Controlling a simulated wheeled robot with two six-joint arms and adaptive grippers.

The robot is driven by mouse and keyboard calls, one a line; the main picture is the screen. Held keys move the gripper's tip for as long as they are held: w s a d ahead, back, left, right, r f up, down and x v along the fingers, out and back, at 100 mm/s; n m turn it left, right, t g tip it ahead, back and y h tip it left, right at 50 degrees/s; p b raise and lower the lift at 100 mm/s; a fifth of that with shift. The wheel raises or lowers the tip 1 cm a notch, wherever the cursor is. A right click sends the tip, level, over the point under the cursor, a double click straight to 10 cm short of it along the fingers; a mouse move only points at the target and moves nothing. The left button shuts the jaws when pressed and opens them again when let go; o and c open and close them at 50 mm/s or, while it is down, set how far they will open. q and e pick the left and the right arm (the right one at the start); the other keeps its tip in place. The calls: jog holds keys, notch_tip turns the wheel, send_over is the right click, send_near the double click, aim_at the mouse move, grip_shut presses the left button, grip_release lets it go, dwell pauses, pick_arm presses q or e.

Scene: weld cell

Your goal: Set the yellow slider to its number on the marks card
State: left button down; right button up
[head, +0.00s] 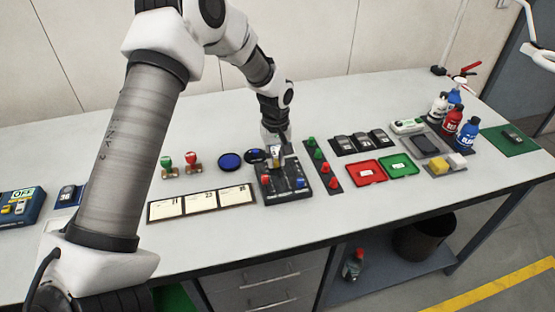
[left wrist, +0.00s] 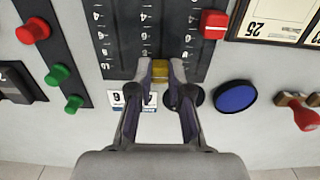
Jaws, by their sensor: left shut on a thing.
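The black slider panel (head: 287,196) stands mid-table in the head view; its scales and edge show in the left wrist view (left wrist: 120,38). The yellow slider (left wrist: 160,70) is at the panel's end farthest from me, between the fingertips of my left gripper (left wrist: 161,69). That gripper (head: 275,155) is shut on it, over the panel's far edge in the head view. A red slider (left wrist: 214,24) sits higher in the wrist view. A small white card with dark figures (left wrist: 118,98) lies just beyond the panel, partly hidden by a finger; I cannot read it surely. My right gripper is not in view.
Red and green knobs stand on a dark strip (head: 335,185) right of the panel. A blue disc (left wrist: 236,96) and stamps (head: 191,160) lie to its left. Dated cards (head: 200,203) lie left of the panel. Red (head: 366,181) and green trays (head: 398,173) are farther right.

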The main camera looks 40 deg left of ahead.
aim_at(276, 161)
pick_arm(q)
jog(key=shift+s+d+f, duration=0.15)
jog(key=shift+s+d, duration=0.15)
jog(key=c, duration=1.4)
grip_release()
jog(key=shift+c, duration=0.2)
jog(key=shift+o, duration=0.4)
jog(key=shift+w+a, duration=0.1)
jog(key=shift+w+a+f, duration=0.1)
jog(key=shift+w+a, duration=0.05)
notch_tip(276, 161, up, 12)
